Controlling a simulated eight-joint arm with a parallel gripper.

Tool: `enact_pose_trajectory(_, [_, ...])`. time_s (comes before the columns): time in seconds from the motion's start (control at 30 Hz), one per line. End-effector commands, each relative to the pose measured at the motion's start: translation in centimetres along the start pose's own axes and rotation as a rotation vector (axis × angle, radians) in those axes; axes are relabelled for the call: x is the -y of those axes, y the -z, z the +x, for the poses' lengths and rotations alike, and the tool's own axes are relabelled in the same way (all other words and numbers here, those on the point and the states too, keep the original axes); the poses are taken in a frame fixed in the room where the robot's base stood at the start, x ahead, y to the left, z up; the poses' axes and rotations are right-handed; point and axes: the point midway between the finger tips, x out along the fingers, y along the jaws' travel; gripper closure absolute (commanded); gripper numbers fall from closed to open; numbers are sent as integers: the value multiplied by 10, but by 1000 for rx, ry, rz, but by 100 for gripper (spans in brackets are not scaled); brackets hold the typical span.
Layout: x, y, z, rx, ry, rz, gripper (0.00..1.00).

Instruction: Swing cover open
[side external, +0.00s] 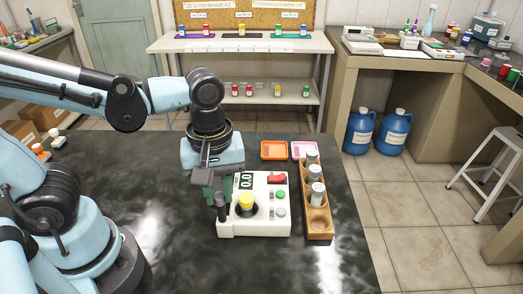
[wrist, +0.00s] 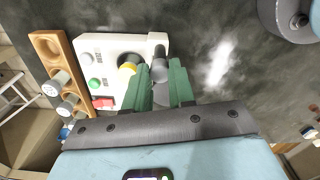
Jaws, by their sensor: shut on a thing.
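The white meter (side external: 262,222) stands on the dark bench with a lit display (side external: 246,181). A yellow-capped vial (side external: 246,202) sits in its round dark well, and the yellow cap also shows in the wrist view (wrist: 127,69). The dark grey cover (side external: 221,208) is at the meter's left edge, beside the well, and the yellow cap is uncovered. In the wrist view the grey cover (wrist: 159,68) lies between the green fingers. My gripper (wrist: 162,82) is shut on it. In the side view my gripper (side external: 222,188) points down and partly hides the meter's left end.
A wooden rack (side external: 318,222) with several grey-capped vials (side external: 317,192) stands right of the meter. An orange tray (side external: 273,150) and a pink tray (side external: 303,149) lie behind. The bench (side external: 175,250) left and in front of the meter is clear.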

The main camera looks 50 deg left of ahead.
Motion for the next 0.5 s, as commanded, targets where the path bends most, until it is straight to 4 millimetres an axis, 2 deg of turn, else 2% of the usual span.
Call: enact_pose_trajectory(0.5, [0,0,0,-1,0,-660,93])
